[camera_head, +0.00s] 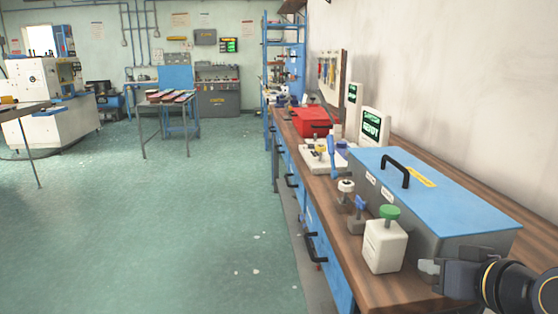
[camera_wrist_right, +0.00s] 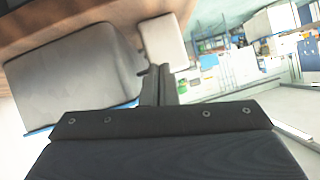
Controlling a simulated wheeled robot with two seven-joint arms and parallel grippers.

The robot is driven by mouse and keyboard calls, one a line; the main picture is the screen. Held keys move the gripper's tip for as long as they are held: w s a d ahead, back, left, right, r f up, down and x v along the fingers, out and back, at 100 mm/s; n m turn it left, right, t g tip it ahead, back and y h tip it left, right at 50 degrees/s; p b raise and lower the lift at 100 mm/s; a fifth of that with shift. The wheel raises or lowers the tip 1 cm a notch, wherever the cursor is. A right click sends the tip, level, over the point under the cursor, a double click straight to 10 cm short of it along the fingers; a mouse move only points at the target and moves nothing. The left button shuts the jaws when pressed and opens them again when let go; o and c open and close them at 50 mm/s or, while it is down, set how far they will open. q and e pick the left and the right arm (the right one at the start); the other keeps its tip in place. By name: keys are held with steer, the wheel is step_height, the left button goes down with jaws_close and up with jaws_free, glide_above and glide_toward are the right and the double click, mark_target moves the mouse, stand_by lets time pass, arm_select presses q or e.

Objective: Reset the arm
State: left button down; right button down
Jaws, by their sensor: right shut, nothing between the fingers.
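My right gripper (camera_head: 430,270) comes in at the lower right of the head view, in front of the near end of the workbench. It is shut and empty, beside the grey toolbox with the blue lid (camera_head: 430,190). In the right wrist view its fingers (camera_wrist_right: 160,84) are together, with the grey toolbox side (camera_wrist_right: 80,70) to the left and a pale block (camera_wrist_right: 165,42) beyond them. My left gripper is not in view.
A white bottle with a green cap (camera_head: 385,246) stands at the near bench edge, left of my right gripper. Further along the wooden bench (camera_head: 380,289) are small tools and a red box (camera_head: 312,121). The green floor (camera_head: 150,230) at left is open.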

steer(key=s+a+f+m+g+y, duration=0.1)
steer(key=s+a+f+g, duration=0.2)
steer(key=s+f, duration=0.55)
steer(key=s+a+f+g, duration=0.3)
steer(key=s+f, duration=0.4)
steer(key=f, duration=0.2)
step_height(320, 180, up, 19)
steer(key=p, duration=1.9)
steer(key=shift+f, duration=0.15)
